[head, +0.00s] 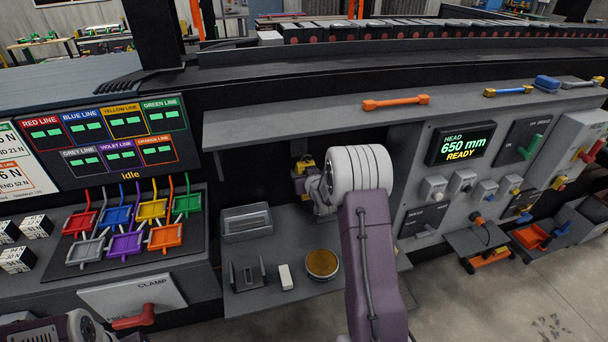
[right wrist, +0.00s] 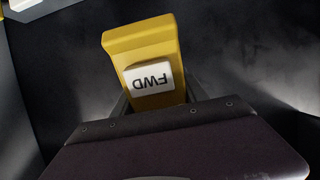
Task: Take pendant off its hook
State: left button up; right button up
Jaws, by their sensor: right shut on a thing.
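The yellow pendant (right wrist: 140,42) shows in the right wrist view, with a white button marked FWD, upside down in the picture. My right gripper (right wrist: 155,105) is shut on the pendant, its dark fingers on either side of the lower part. In the head view a small yellow part of the pendant (head: 304,164) shows in the dark recess under the shelf, at my right gripper (head: 309,180). My right forearm hides much around it. The hook cannot be made out in either view. My left gripper is not in view; only part of my left arm shows at the lower left.
Below lie a grey bin (head: 246,222), a round brown-topped tin (head: 322,264) and a white block (head: 286,277). A control panel (head: 420,190) stands close on the right.

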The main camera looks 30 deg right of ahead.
jog(key=shift+r, duration=0.35)
jog(key=shift+w, duration=0.1)
jog(key=shift+s, duration=0.35)
jog(key=shift+s+a, duration=0.2)
jog(key=shift+s, duration=0.55)
jog(key=shift+s+a+r+b, duration=0.1)
jog(key=shift+s+a+b, duration=0.05)
jog(key=shift+s, duration=0.3)
jog(key=shift+s+a+b, duration=0.1)
jog(key=shift+s+b, duration=0.05)
jog(key=shift+s, duration=0.25)
jog(key=shift+s+a, duration=0.1)
jog(key=shift+s, duration=0.4)
jog(key=shift+s+a+b, duration=0.25)
jog(key=shift+s, duration=0.75)
jog(key=shift+s+a+b, duration=0.25)
jog(key=shift+s, duration=0.75)
